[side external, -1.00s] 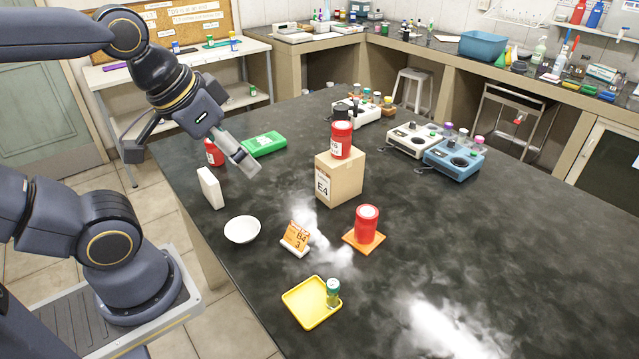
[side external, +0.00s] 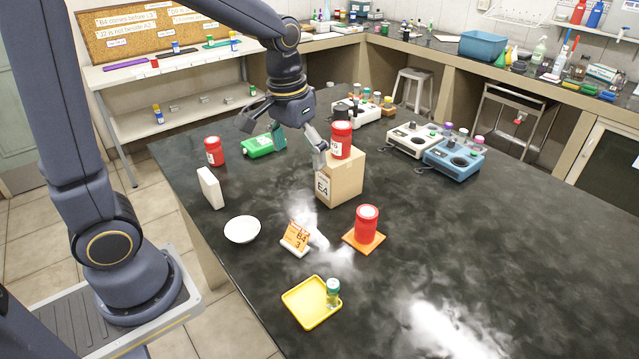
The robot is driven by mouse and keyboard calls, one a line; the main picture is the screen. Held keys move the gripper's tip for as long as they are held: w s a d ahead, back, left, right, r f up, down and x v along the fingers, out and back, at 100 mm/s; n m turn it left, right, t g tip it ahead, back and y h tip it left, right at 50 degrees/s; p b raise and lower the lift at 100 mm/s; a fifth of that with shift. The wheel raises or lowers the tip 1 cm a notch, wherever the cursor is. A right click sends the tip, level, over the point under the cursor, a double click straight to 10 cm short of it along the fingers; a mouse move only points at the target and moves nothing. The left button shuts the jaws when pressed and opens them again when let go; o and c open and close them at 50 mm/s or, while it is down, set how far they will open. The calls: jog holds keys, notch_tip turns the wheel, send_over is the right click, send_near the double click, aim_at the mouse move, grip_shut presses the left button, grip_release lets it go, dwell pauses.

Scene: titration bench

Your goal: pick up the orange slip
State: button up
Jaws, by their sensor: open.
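An orange square slip (side external: 350,243) lies flat on the dark bench, with a red bottle (side external: 367,224) standing on it and covering its middle. An orange card (side external: 296,236) marked "B4 3" stands in a small white holder left of it; I cannot tell which of the two the task names. My gripper (side external: 298,150) is open and empty, above the bench behind both. One finger is close to the left side of the "E4" box and its bottle; I cannot tell whether it touches.
The cardboard box (side external: 345,178) bears a second red bottle (side external: 341,141). A white dish (side external: 242,229), white block (side external: 210,188), third red bottle (side external: 214,151) and green box (side external: 257,146) are to the left. A yellow tray (side external: 300,312) with a vial is in front. The right foreground is clear.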

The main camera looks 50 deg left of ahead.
jog(key=g, duration=0.1)
send_over(298, 232)
jog(key=w, duration=0.1)
notch_tip(298, 232, down, 15)
jog(key=shift+w+a+f, duration=0.1)
jog(key=shift+a+f, duration=0.05)
jog(key=shift+f, duration=0.05)
jog(key=shift+s+d+f, duration=0.1)
jog(key=shift+s+f, duration=0.1)
jog(key=shift+f, duration=0.7)
jog(key=shift+s+d+f, duration=0.1)
jog(key=shift+s+f, duration=0.1)
jog(key=shift+f, duration=0.7)
jog(key=shift+s+f, duration=0.2)
jog(key=shift+f, duration=0.7)
jog(key=shift+c, duration=0.4)
jog(key=c, duration=1.1)
